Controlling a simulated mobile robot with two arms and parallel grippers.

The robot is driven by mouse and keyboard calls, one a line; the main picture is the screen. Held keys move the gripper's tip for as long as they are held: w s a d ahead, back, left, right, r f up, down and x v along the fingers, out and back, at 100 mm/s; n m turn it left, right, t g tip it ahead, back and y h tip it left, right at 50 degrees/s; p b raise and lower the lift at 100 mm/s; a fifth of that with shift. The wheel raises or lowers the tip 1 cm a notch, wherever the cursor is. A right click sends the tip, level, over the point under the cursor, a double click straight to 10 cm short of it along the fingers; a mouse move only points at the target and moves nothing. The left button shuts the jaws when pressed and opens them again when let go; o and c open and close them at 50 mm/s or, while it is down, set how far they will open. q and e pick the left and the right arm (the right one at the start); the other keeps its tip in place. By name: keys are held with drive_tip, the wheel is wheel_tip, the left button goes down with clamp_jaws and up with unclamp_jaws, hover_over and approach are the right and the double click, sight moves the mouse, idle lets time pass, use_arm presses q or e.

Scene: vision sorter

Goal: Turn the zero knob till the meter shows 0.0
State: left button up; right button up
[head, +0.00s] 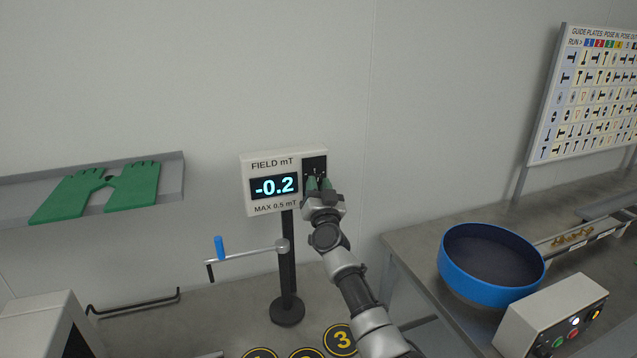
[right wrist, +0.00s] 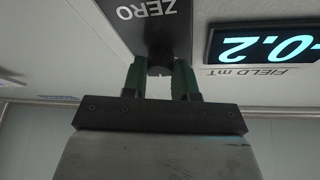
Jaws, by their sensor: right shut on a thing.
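The meter (head: 247,206) is a white box on a black post, marked FIELD mT and MAX 0.5 mT. Its display (head: 274,186) reads -0.2 in the head view, and the same reading shows upside down in the right wrist view (right wrist: 262,44). The black panel marked ZERO (right wrist: 158,14) is at the meter's right side. My right gripper (head: 319,184) is at this panel, its green fingers shut on the zero knob (right wrist: 160,70), a small dark knob mostly hidden between the fingers. My left gripper is not in view.
Green gloves (head: 133,187) lie on a shelf at the left. A blue round bowl (head: 490,292) and a button box (head: 540,322) stand on the bench at the right.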

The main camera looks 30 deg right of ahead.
drive_tip(key=m+h+p, duration=0.1)
drive_tip(key=m, duration=0.1)
drive_tip(key=m+g+p, duration=0.1)
drive_tip(key=m+p, duration=0.1)
drive_tip(key=shift+r+m+g+h, duration=0.1)
drive_tip(key=shift+m+g+h, duration=0.2)
drive_tip(key=shift+m+h, duration=0.1)
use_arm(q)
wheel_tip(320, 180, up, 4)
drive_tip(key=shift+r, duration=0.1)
use_arm(e)
drive_tip(key=o, duration=0.9)
use_arm(q)
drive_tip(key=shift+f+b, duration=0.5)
drive_tip(key=shift+b, duration=0.05)
use_arm(e)
drive_tip(key=v, duration=1.1)
